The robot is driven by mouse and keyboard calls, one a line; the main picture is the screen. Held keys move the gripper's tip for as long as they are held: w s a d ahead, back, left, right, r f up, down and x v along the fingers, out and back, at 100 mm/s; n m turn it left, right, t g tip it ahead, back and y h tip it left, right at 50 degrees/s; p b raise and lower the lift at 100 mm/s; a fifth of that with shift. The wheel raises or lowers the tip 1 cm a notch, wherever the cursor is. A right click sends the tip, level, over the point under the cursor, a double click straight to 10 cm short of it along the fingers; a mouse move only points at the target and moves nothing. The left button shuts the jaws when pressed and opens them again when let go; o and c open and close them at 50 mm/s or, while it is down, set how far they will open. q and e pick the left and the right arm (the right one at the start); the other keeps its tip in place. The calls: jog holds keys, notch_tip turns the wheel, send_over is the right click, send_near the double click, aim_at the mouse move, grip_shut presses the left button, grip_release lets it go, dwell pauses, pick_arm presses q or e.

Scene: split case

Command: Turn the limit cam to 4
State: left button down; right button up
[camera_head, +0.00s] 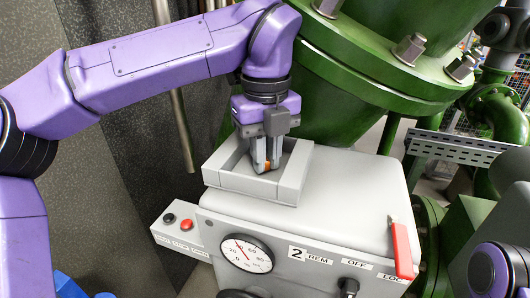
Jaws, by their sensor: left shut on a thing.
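My left gripper (265,165) points down into a raised, open-topped grey frame (290,190) on top of a grey case (345,185). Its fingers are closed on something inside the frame. A small orange bit (266,167) shows at the fingertips and appears to be the limit cam; the rest of it is hidden by the fingers and the frame wall. I cannot read any cam numbers or its setting. Of my right arm, only a purple link shows at the lower right; its gripper is out of the picture.
The case front has a dial gauge (246,253), a red lever (402,250), a black knob (348,287) and a button box (180,230) at the left. A large green flanged pipe (350,60) stands close behind the gripper. The case top right of the frame is clear.

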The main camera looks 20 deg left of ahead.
aim_at(267, 162)
pick_arm(q)
jog(key=shift+s+f, duration=0.1)
jog(key=shift+f, duration=0.05)
jog(key=c, duration=1.1)
grip_release()
jog(key=shift+d, duration=0.1)
jog(key=shift+r, duration=0.25)
notch_tip(267, 162, up, 10)
jog(key=shift+r+p, duration=0.15)
jog(key=shift+p, duration=0.55)
